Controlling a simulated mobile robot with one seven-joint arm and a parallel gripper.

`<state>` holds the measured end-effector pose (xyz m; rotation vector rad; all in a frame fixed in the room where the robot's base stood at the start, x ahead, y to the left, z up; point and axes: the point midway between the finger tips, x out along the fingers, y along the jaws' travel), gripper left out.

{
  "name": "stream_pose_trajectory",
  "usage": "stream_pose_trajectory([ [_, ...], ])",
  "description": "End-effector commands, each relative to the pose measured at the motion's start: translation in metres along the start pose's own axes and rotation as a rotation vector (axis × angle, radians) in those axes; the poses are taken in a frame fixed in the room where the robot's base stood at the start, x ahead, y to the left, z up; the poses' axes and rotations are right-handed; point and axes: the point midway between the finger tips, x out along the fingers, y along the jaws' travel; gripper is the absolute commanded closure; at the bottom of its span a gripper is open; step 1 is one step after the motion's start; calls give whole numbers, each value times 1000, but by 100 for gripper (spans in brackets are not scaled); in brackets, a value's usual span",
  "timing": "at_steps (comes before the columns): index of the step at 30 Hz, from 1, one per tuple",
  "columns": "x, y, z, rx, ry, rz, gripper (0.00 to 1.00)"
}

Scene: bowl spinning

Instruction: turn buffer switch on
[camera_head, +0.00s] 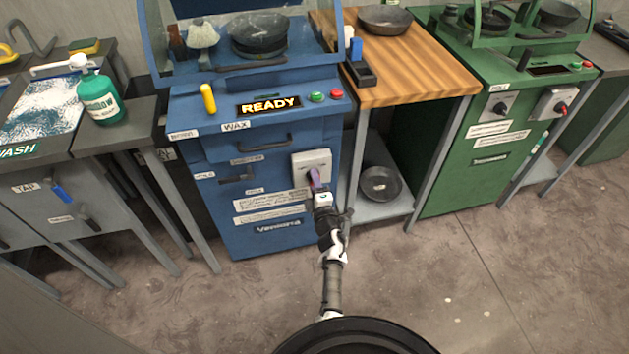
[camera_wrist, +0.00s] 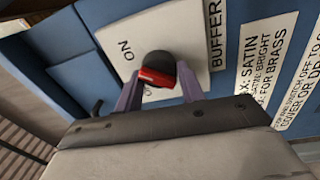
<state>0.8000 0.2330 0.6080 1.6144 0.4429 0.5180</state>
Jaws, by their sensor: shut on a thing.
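The buffer switch is a light grey plate (camera_head: 312,160) on the front of the blue machine (camera_head: 265,185). In the wrist view, the plate (camera_wrist: 200,22) carries a round black knob (camera_wrist: 158,60) with a red bar (camera_wrist: 157,77). The word ON is printed left of the knob, and a second label is mostly hidden by it. My gripper (camera_head: 315,181) is at the plate. In the wrist view, its purple fingers (camera_wrist: 160,92) stand on either side of the knob and are shut on it. In the head view, the gripper hides the knob.
A drawer handle (camera_head: 264,144) sticks out above the switch. The READY display (camera_head: 268,106) is lit on the panel. To the right stands a wooden-topped table (camera_head: 425,75) with a pan (camera_head: 380,184) on its lower shelf. The floor (camera_head: 430,290) in front is clear.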

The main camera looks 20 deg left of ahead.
Motion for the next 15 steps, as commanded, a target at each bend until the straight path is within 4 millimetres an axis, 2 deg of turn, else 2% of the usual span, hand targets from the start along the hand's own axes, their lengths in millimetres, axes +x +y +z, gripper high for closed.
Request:
stream_pose_trajectory([
  [6,0,0,0,91,-7,0,84],
  [15,0,0,0,135,-10,1,84],
])
